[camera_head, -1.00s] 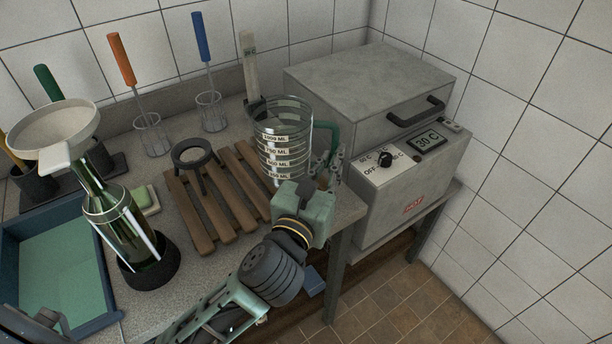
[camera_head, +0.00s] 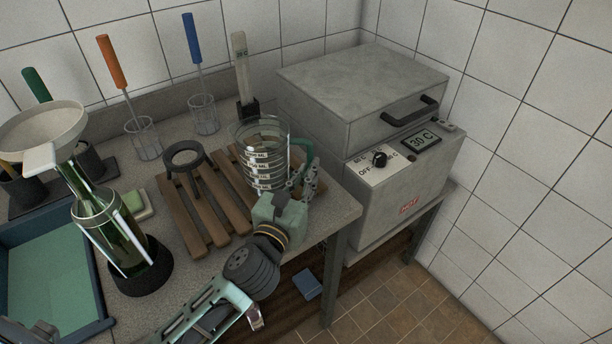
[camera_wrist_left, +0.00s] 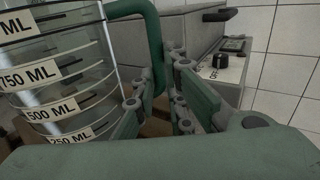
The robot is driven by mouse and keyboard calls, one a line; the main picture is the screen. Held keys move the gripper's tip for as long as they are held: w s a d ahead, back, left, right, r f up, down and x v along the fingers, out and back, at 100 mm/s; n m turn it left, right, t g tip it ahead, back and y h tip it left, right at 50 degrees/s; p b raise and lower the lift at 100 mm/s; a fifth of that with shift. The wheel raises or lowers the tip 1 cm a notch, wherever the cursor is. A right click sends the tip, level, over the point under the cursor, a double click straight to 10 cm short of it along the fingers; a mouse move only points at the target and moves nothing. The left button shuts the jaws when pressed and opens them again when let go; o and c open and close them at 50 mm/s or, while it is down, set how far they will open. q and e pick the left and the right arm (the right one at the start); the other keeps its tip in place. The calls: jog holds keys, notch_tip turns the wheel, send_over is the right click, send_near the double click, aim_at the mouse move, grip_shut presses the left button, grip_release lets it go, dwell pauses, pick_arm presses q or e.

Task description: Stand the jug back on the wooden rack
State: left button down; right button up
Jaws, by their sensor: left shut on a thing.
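The clear jug (camera_head: 262,158) with measuring labels and a green handle stands upright over the right end of the wooden rack (camera_head: 192,208). I cannot tell whether its base touches the slats. My left gripper (camera_head: 306,180) is shut on the jug's green handle (camera_head: 302,150), on the jug's right side. In the left wrist view the jug (camera_wrist_left: 60,75) fills the left, and the handle (camera_wrist_left: 152,45) runs down between the fingers (camera_wrist_left: 155,105). My right gripper is not in view.
A black ring stand (camera_head: 186,158) sits on the rack left of the jug. A grey heated box (camera_head: 395,170) stands close on the right. A green bottle with a funnel (camera_head: 115,225) stands at left. The counter's front edge is near my left arm.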

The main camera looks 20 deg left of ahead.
pick_arm(q)
jog(key=shift+f, duration=0.1)
jog(key=c, duration=1.8)
grip_release()
jog(key=shift+s, duration=0.35)
jog(key=s, duration=0.3)
jog(key=s+b, duration=0.1)
jog(key=s, duration=0.3)
jog(key=s+a+b, duration=0.1)
jog(key=s, duration=0.2)
jog(key=shift+s, duration=0.15)
jog(key=shift+s+r, duration=0.2)
jog(key=shift+s, duration=0.35)
